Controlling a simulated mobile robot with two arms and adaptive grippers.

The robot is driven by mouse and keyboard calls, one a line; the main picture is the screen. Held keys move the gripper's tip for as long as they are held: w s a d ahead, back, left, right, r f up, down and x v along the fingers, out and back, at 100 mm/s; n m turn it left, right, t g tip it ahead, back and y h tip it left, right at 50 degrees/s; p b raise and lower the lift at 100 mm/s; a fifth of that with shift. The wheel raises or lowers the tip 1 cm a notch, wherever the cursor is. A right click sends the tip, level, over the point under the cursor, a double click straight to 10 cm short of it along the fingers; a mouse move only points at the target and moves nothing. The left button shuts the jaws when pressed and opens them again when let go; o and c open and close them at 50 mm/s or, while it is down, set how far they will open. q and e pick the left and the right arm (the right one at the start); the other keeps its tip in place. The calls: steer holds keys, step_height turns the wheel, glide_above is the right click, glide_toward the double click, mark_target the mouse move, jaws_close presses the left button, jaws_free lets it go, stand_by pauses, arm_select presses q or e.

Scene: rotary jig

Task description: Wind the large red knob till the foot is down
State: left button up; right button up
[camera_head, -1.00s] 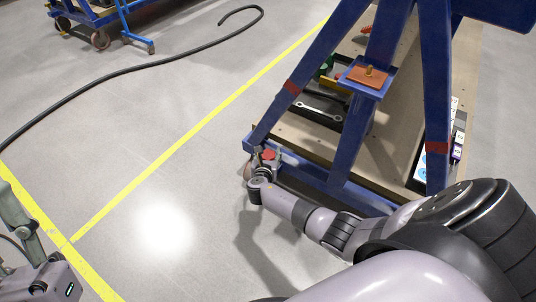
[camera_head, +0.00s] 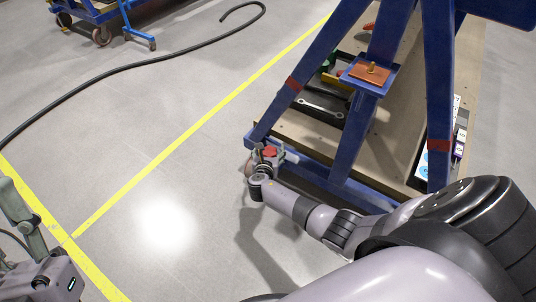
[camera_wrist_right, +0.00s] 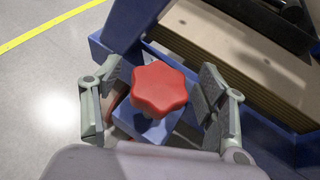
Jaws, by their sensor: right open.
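The large red knob (camera_wrist_right: 158,88) is a lobed star shape on top of a blue block (camera_wrist_right: 150,125) at the frame's lower corner. My right gripper (camera_wrist_right: 157,84) is open, with one finger on each side of the knob; gaps show between the pads and the knob. In the head view the knob (camera_head: 270,152) shows small between the fingers of the right gripper (camera_head: 267,157). The foot cannot be made out in either view. My left gripper (camera_head: 22,215) is partly in view at the lower left, away from the frame; its opening cannot be judged.
The blue frame (camera_head: 340,165) has slanted posts and a wooden deck (camera_head: 385,150) holding a wrench (camera_head: 320,106). A small blue plate with an orange pad (camera_head: 368,74) sits between the posts. A black cable (camera_head: 130,67) and yellow lines cross the open floor at left.

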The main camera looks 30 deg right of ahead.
steer(key=v, duration=1.2)
